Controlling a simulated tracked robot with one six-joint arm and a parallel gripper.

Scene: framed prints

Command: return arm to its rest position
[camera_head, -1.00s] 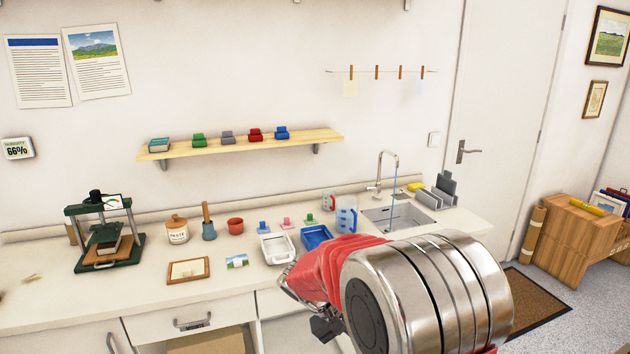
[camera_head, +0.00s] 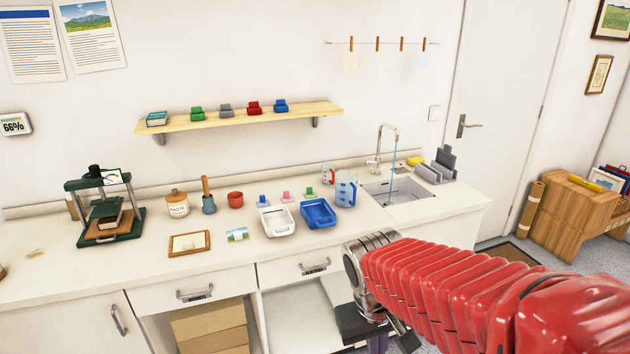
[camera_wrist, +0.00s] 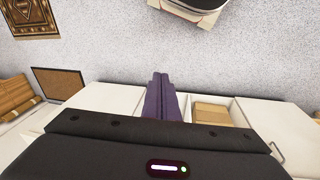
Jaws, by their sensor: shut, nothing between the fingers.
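My arm, in its red ribbed sleeve, reaches in from the lower right of the head view and ends at a metal wrist in front of the counter (camera_head: 100,273). My gripper (camera_head: 377,345) hangs below the wrist, in front of the open lower cupboard, partly cut off by the bottom edge. In the wrist view its two purple fingers (camera_wrist: 160,82) lie side by side, shut with nothing between them. They are clear of the cabinets.
On the counter stand a green press (camera_head: 105,215), a white tray (camera_head: 277,222), a blue tray (camera_head: 318,213) and a measuring jug (camera_head: 346,190). A sink (camera_head: 395,193) is at right. A wooden crate (camera_head: 575,215) stands by the door. Speckled floor (camera_wrist: 110,45) is open.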

